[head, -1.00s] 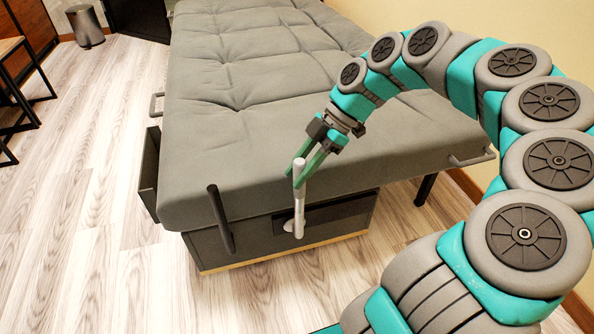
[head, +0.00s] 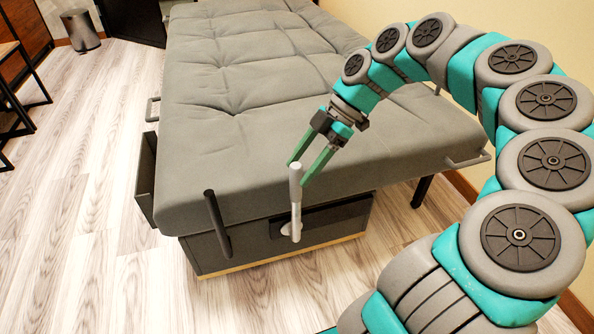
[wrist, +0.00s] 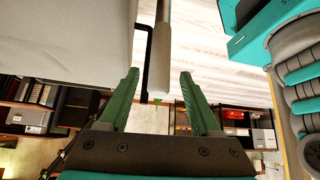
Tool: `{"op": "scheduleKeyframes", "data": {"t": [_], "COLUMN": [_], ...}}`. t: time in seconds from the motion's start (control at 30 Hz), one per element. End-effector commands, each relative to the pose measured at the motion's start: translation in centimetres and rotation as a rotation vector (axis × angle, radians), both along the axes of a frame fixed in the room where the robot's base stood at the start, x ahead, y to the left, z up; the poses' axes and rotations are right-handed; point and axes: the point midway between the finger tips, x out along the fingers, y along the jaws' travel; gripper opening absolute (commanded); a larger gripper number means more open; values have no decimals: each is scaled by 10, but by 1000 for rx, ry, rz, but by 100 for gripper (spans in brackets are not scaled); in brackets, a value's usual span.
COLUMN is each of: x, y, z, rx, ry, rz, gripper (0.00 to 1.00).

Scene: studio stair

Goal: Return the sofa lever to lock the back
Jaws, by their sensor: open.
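The grey sofa (head: 235,120) lies flat like a bed, with its near end facing me. A light grey lever (head: 296,205) stands nearly upright at that end, on the base. The lever also shows in the wrist view (wrist: 160,58), ahead of the fingers. My gripper (head: 308,172) is open, with its two green fingers apart, close to the lever's top. In the wrist view my gripper (wrist: 158,85) has the lever's end between or just beyond the fingertips. I cannot tell whether a finger touches it.
A dark bar (head: 218,223) stands left of the lever at the sofa's near end. A grey side handle (head: 467,160) juts out at the right corner. The wooden floor (head: 85,230) is clear on the left; a metal bin (head: 81,30) stands far back.

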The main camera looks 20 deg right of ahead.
Motion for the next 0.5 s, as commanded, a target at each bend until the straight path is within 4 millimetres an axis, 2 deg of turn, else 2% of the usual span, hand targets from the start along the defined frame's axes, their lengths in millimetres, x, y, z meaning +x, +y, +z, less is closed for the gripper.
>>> {"op": "scheduleKeyframes", "data": {"t": [0.3, 0.5], "x": [5, 4], "y": [-28, -32], "z": [34, 40], "rx": [-2, -1], "ry": [-3, 0], "rz": [-5, 0], "gripper": [64, 64]}}
